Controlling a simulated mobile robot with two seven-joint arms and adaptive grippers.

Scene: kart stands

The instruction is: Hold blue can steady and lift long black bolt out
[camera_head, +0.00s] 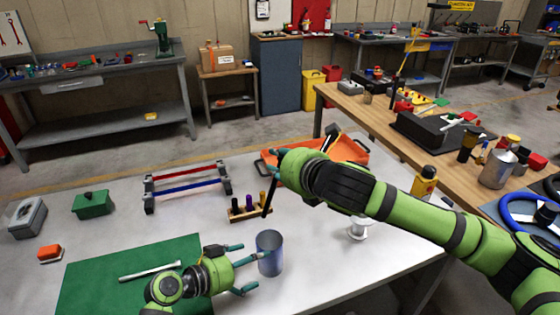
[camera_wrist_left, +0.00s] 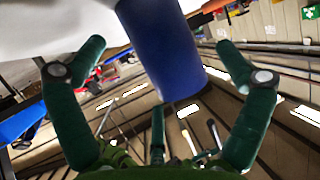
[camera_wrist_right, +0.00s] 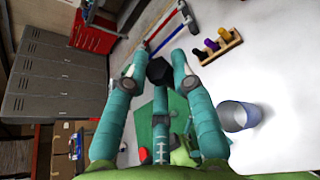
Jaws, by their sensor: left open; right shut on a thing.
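The blue can (camera_head: 269,254) stands upright on the white table, and its side fills the middle of the left wrist view (camera_wrist_left: 165,50). My left gripper (camera_head: 247,269) is open beside the can, with fingers on either side of it in the wrist view. My right gripper (camera_head: 276,168) is shut on the long black bolt (camera_head: 269,197), which hangs steeply, slightly tilted, its lower end above the can's rim height. The bolt's dark head (camera_wrist_right: 160,70) shows between the right fingers. The can (camera_wrist_right: 238,116) is off to the side there, its open mouth visible.
A wooden rack (camera_head: 240,213) with coloured pegs stands behind the can. A red-and-blue bar stand (camera_head: 187,184), an orange tray (camera_head: 345,150) and a white spool (camera_head: 359,228) are nearby. A green mat (camera_head: 95,280) carries a silver bolt (camera_head: 150,271) at the front left.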

